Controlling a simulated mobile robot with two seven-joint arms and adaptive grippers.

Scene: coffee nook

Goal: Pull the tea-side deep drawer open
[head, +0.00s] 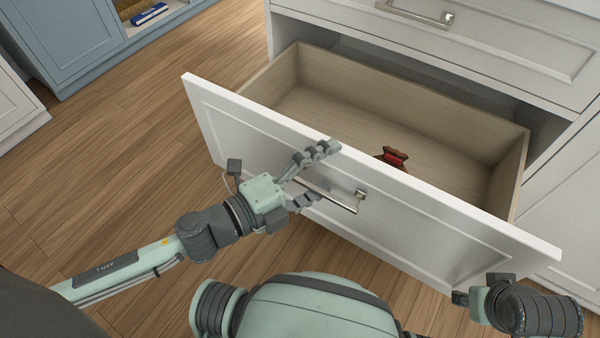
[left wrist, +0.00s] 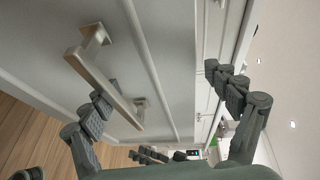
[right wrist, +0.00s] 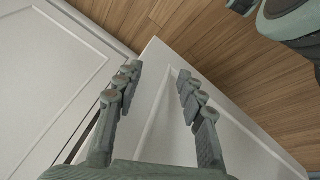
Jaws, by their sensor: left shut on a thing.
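The deep drawer (head: 400,225) stands pulled well out of the white cabinet, its pale wooden box showing. Its metal bar handle (head: 335,196) is on the front panel and also shows in the left wrist view (left wrist: 112,84).
A small red and brown object (head: 394,157) lies inside the drawer, partly hidden by the front panel. A closed drawer with a metal handle (head: 415,14) is above. Wooden floor (head: 120,150) is clear to the left, with blue cabinets (head: 65,45) beyond.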

